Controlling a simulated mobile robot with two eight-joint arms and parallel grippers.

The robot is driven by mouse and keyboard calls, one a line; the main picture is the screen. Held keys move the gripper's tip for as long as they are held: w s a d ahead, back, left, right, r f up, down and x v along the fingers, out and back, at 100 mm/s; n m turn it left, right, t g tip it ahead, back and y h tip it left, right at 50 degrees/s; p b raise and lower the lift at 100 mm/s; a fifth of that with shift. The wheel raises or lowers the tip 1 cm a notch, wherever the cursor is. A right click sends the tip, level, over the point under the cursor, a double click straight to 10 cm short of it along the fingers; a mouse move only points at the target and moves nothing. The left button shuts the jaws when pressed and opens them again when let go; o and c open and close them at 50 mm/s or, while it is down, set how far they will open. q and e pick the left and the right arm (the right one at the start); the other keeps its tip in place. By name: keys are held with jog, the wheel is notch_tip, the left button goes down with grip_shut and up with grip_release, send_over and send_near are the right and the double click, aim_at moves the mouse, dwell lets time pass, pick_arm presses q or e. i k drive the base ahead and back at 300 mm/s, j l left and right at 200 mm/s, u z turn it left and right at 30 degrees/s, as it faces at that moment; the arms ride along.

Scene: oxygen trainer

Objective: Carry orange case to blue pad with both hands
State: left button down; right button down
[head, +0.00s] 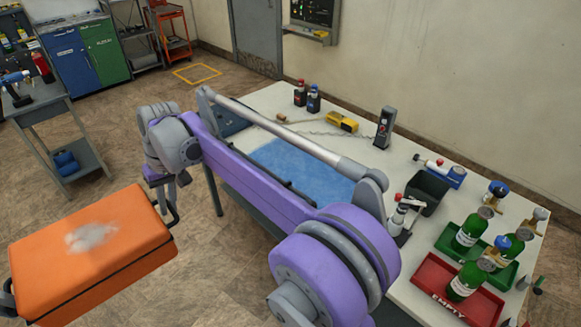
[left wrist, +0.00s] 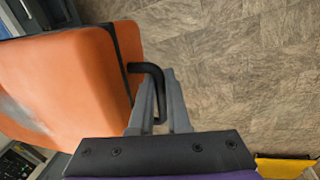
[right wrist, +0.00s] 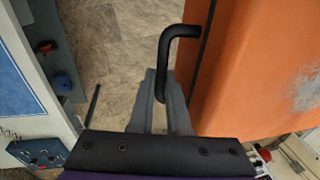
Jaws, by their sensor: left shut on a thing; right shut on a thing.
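The orange case (head: 95,245) hangs above the floor at the lower left of the head view, clear of the table, with a pale patch on top. My left gripper (left wrist: 158,88) is shut on the case's black bar handle (left wrist: 150,68) on one side. My right gripper (right wrist: 161,85) is shut on the opposite black handle (right wrist: 172,38); in the head view it is at the case's right end (head: 168,192). The left gripper is mostly outside the head view. The blue pad (head: 300,168) lies on the white table, partly hidden behind my right arm; no object shows on it.
The white table (head: 405,165) holds a yellow item (head: 342,122), a dark bin (head: 428,192), and green bottles in a red tray (head: 432,283) and a green tray. A grey cart (head: 45,115) stands at the left. Open floor lies between cart and table.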

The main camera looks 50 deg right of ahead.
aim_at(306, 172)
jog(key=i+u, duration=0.2)
jog(key=i, duration=0.5)
jog(key=i+u, duration=0.2)
jog(key=i, duration=0.55)
jog(key=i+z, duration=0.25)
jog(key=z, duration=3.05)
